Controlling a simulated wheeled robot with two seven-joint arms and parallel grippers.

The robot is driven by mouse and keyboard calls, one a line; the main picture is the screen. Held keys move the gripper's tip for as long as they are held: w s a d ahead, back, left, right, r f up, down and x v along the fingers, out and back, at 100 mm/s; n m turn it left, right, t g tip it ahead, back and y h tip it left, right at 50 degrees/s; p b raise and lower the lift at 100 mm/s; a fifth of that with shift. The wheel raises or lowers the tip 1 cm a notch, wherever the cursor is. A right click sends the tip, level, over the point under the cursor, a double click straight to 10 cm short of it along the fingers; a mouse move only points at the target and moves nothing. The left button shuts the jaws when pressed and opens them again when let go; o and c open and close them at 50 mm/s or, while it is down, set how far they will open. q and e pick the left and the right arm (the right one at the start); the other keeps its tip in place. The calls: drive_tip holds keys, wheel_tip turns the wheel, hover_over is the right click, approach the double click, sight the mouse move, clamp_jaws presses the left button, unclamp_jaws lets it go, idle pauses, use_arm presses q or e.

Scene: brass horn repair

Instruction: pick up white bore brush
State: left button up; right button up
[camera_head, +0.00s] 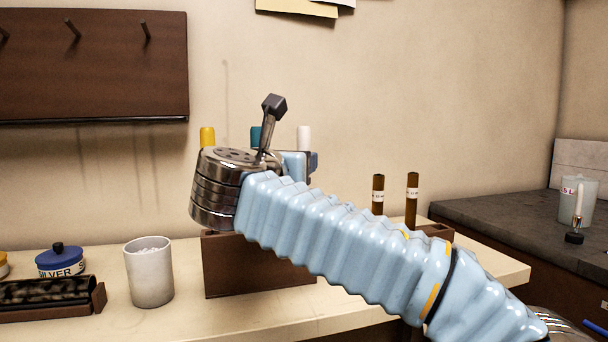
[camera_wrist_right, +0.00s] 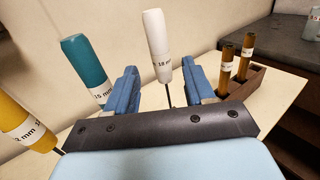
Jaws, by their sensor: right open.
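The white bore brush (camera_head: 304,138) stands upright at the right end of the brown wooden block (camera_head: 258,275). In the right wrist view its white handle (camera_wrist_right: 156,45) carries a size label, and its thin dark shaft runs down between my fingers. My right gripper (camera_wrist_right: 164,78) is open, with one blue finger on each side of the brush and gaps visible on both sides. In the head view my blue-sleeved right arm hides most of the fingers and the brush's lower part. My left gripper is not in view.
A teal handle (camera_wrist_right: 85,68) and a yellow handle (camera_wrist_right: 25,122) stand left of the white one. Two brown labelled tubes (camera_head: 412,200) stand in a wooden rack to the right. A white cup (camera_head: 149,275) and a blue silver-polish jar (camera_head: 61,262) sit at left.

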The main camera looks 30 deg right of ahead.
drive_tip(key=x, duration=0.6)
drive_tip(key=shift+s+f+p, duration=0.1)
drive_tip(key=shift+f+p, duration=0.1)
drive_tip(key=shift+p, duration=0.1)
clamp_jaws()
drive_tip(key=shift+r, duration=0.1)
